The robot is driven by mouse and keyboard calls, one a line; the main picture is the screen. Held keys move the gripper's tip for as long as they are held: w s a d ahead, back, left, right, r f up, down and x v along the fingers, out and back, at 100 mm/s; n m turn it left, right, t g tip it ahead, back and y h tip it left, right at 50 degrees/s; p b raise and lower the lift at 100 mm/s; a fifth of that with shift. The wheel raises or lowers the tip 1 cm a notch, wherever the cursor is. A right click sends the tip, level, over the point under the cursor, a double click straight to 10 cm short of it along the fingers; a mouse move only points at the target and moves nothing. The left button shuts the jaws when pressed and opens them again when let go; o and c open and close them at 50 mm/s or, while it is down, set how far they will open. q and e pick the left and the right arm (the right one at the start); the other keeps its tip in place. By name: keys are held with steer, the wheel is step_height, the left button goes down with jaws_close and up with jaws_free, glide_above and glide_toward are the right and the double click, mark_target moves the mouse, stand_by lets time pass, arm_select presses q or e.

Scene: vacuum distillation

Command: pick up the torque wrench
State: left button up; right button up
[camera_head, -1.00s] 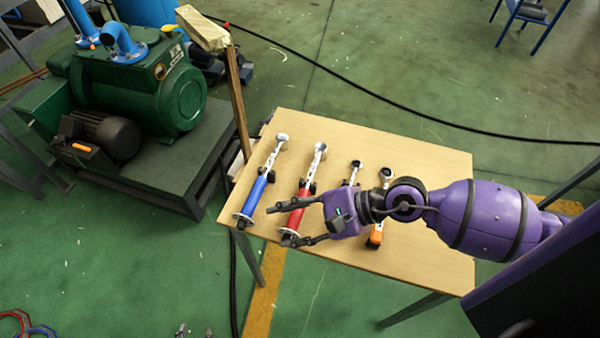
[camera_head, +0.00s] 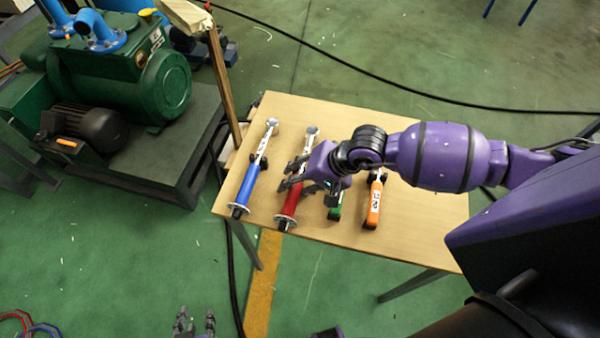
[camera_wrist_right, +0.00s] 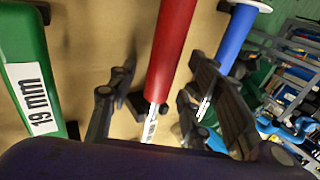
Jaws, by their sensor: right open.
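A torque-style wrench with a red handle (camera_head: 289,203) lies on the table, its silver shaft and round head pointing to the far side. A similar wrench with a blue handle (camera_head: 245,186) lies to its left. My right gripper (camera_head: 290,175), on the arm coming in from the right, is over the red wrench. In the right wrist view the red handle (camera_wrist_right: 174,45) lies between its spread fingers, with no clear grip on it. My left gripper (camera_head: 195,322) shows at the bottom edge, its fingers apart and empty, away from the table.
A green tool (camera_head: 335,207) marked 19 mm in the wrist view and an orange tool (camera_head: 374,203) lie right of the red wrench. The wooden table (camera_head: 425,220) is clear at right. A green pump (camera_head: 120,75) and an upright wooden post (camera_head: 223,80) stand left.

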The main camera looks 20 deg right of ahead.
jaws_close()
steer(key=shift+w+r, duration=0.1)
stand_by(0.4)
steer(key=shift+r, duration=0.15)
steer(key=shift+r, duration=0.6)
steer(key=s+d+r, duration=0.9)
steer(key=s+r, duration=0.1)
steer(key=r, duration=0.1)
steer(key=shift+s+d+r, duration=0.15)
steer(key=shift+s+r, duration=0.1)
steer(key=c, duration=0.7)
jaws_free()
jaws_close()
